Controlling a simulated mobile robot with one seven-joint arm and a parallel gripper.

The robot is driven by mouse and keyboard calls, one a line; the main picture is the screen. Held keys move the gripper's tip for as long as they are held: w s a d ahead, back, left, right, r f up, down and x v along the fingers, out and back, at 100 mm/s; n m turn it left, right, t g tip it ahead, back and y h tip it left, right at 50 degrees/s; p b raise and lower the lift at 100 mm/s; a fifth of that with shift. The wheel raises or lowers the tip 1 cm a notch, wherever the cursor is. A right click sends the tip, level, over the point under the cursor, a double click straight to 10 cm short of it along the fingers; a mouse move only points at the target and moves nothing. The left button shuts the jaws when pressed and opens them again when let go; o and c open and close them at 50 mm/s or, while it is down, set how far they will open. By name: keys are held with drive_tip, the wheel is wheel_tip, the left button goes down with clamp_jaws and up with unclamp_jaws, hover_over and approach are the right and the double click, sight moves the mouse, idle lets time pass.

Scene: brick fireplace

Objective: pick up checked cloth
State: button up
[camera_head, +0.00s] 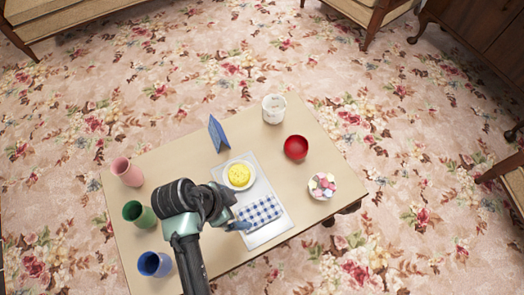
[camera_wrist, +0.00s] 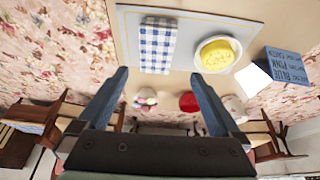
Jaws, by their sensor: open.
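The blue and white checked cloth (camera_head: 260,211) lies folded flat on a pale grey mat (camera_head: 272,231) on the table. In the wrist view the cloth (camera_wrist: 157,45) is at the top, whole and uncovered. My gripper (camera_head: 238,226) is by the cloth's left end in the head view, above the table. In the wrist view my gripper (camera_wrist: 160,75) shows two blue fingers spread wide, with nothing between them. The cloth appears just beyond the fingertips, and I see no contact.
A white plate with a yellow item (camera_head: 239,175) sits on the mat beside the cloth. A blue sign (camera_head: 218,133), white container (camera_head: 273,109), red bowl (camera_head: 296,147) and bowl of colored pieces (camera_head: 322,186) stand around. Pink (camera_head: 127,172), green (camera_head: 139,214) and blue (camera_head: 154,264) cups line the left.

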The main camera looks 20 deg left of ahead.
drive_tip(key=b, duration=0.2)
hover_over(258, 212)
drive_tip(key=s+a, duration=0.2)
drive_tip(key=f, duration=0.5)
drive_tip(key=shift+s+f, duration=0.2)
drive_tip(key=shift+f, duration=0.1)
drive_tip(key=b+x, duration=0.2)
drive_tip(key=x, duration=0.4)
drive_tip(key=shift+w+d, duration=0.2)
drive_tip(key=shift+w, duration=0.1)
drive_tip(key=c, duration=1.1)
